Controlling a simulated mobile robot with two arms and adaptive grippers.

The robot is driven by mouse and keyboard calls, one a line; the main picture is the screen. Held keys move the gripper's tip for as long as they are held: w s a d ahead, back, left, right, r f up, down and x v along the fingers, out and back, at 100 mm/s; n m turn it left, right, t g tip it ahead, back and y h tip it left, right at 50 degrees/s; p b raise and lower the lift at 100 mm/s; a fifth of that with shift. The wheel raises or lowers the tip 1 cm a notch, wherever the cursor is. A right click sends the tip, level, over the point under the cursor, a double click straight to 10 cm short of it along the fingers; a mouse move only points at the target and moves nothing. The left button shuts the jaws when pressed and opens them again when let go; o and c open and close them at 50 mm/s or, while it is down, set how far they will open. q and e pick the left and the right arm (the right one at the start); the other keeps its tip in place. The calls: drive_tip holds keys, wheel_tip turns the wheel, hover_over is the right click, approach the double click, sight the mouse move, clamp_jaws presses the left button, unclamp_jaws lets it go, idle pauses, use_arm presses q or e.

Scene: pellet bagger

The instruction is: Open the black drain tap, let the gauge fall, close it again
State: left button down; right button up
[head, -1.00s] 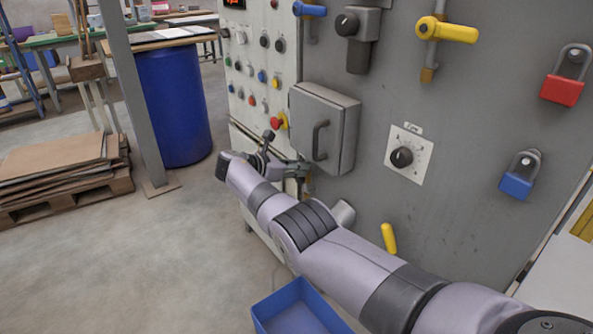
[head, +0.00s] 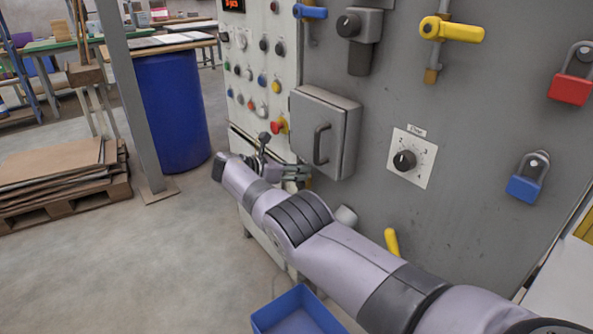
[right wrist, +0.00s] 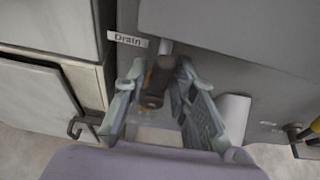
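The black drain tap (right wrist: 157,80) is in the right wrist view, just below a small "Drain" label (right wrist: 128,39). It looks dark with brownish metal. My right gripper (right wrist: 160,78) has its two fingers on either side of it, with a narrow gap seeming to show; whether they touch it is unclear. In the head view my right gripper (head: 297,174) is low at the machine's front, under the grey box, and my own arm hides the tap. I cannot make out a gauge. My left gripper is out of view.
A grey box with a handle (head: 325,130) juts out above my gripper. A red stop knob (head: 279,126) is beside it. A yellow lever (head: 391,241) and a blue bin (head: 298,312) are close to my arm. Open floor lies left.

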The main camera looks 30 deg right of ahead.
drive_tip(key=shift+o, duration=1.1)
drive_tip(key=shift+a, duration=0.1)
drive_tip(key=v, duration=1.1)
drive_tip(key=shift+a+r, duration=0.2)
drive_tip(key=shift+a, duration=0.15)
drive_tip(key=shift+f, duration=0.1)
